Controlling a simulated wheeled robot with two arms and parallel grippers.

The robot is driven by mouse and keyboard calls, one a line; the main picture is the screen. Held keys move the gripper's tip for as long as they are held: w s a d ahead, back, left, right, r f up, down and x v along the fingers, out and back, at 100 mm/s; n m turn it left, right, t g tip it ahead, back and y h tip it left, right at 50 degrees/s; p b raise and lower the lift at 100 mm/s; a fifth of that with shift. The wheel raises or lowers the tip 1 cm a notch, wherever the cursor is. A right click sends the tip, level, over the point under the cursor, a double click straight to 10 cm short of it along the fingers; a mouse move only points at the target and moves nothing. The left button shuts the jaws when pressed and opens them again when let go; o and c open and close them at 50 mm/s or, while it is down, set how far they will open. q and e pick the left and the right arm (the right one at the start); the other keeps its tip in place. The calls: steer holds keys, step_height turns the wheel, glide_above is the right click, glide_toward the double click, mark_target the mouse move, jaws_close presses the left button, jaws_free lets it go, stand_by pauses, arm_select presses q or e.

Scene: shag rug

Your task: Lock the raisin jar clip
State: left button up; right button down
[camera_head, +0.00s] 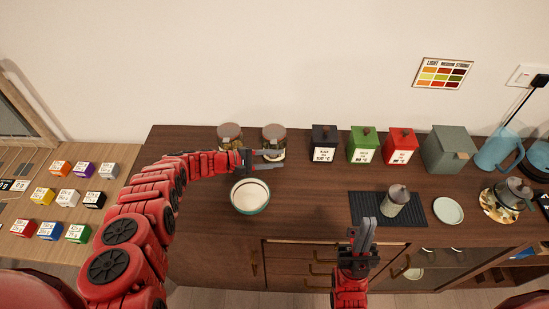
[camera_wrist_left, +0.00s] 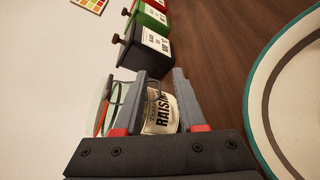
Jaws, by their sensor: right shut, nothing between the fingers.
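The raisin jar (camera_head: 274,136) is glass with a brownish lid and stands upright at the back of the cabinet top. In the left wrist view its label (camera_wrist_left: 161,112) reads "RAISIN", and its wire clip (camera_wrist_left: 122,97) and rim show beside the fingers. My left gripper (camera_head: 273,158) is at the front of this jar, fingers pointing right. Its fingers (camera_wrist_left: 166,92) are apart, with the label seen between them; I cannot tell whether one touches the clip. Whether the clip is locked is also unclear. My right gripper (camera_head: 366,235) is shut and empty near the cabinet's front edge.
A second jar (camera_head: 229,136) stands left of the raisin jar. A white bowl with a green rim (camera_head: 250,197) sits just in front of my left gripper. Black (camera_head: 324,142), green and red tins stand to the right. A grey canister (camera_head: 396,199) stands on a dark mat.

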arm_select(q)
jaws_close()
steer(key=shift+w+f, duration=0.1)
stand_by(0.3)
steer(key=shift+f+m, duration=0.1)
steer(key=shift+m, duration=0.2)
steer(key=shift+w+a+f+m+t, duration=0.1)
steer(key=shift+w+m+t, duration=0.05)
steer(key=shift+m+t, duration=0.2)
steer(key=shift+f+h+b, duration=0.2)
steer(key=shift+h+b, duration=0.1)
steer(key=shift+b, duration=0.1)
steer(key=shift+w+r+m+t+b, duration=0.1)
steer(key=shift+w+m+t+b, duration=0.15)
steer(key=shift+m+b, duration=0.15)
jaws_free()
steer(key=shift+r, duration=0.1)
